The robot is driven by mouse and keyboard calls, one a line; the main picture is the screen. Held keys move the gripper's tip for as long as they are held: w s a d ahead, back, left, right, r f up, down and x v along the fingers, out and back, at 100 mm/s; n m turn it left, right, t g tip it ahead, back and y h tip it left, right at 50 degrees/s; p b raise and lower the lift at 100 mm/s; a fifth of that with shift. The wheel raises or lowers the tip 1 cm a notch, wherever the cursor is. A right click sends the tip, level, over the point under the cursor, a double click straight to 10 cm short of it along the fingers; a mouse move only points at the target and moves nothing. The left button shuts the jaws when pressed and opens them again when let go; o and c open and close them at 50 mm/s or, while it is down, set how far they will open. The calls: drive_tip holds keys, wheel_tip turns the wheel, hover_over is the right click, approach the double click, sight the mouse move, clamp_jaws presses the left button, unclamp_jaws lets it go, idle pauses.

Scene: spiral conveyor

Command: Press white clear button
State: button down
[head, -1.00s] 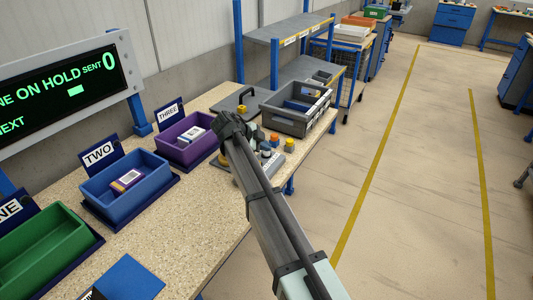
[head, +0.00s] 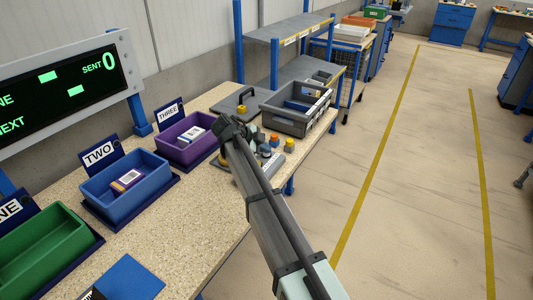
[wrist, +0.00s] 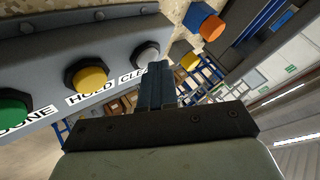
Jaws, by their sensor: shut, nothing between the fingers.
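In the wrist view, a grey button box (wrist: 60,50) carries a row of buttons. The whitish button (wrist: 147,53) stands by the partly covered label that starts "CLEA". My gripper (wrist: 158,66) is shut and empty, with its fingertips right at the edge of that whitish button. I cannot tell if they touch it. The yellow button (wrist: 88,77) labelled HOLD and the green button (wrist: 12,112) labelled DONE sit further left. In the head view, my arm hides the fingertips and most of the button box.
An orange-topped piece (wrist: 212,27) and a yellow one (wrist: 190,61) stand close beyond the box. A grey tote (head: 290,115) stands behind on the bench. Purple (head: 186,142), blue (head: 126,190) and green (head: 40,250) bins line the left. A display (head: 65,88) reads "SENT 0".

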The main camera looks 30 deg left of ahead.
sight(265, 155)
drive_tip(key=shift+r, duration=0.85)
drive_tip(key=shift+r, duration=0.1)
drive_tip(key=shift+r, duration=2.4)
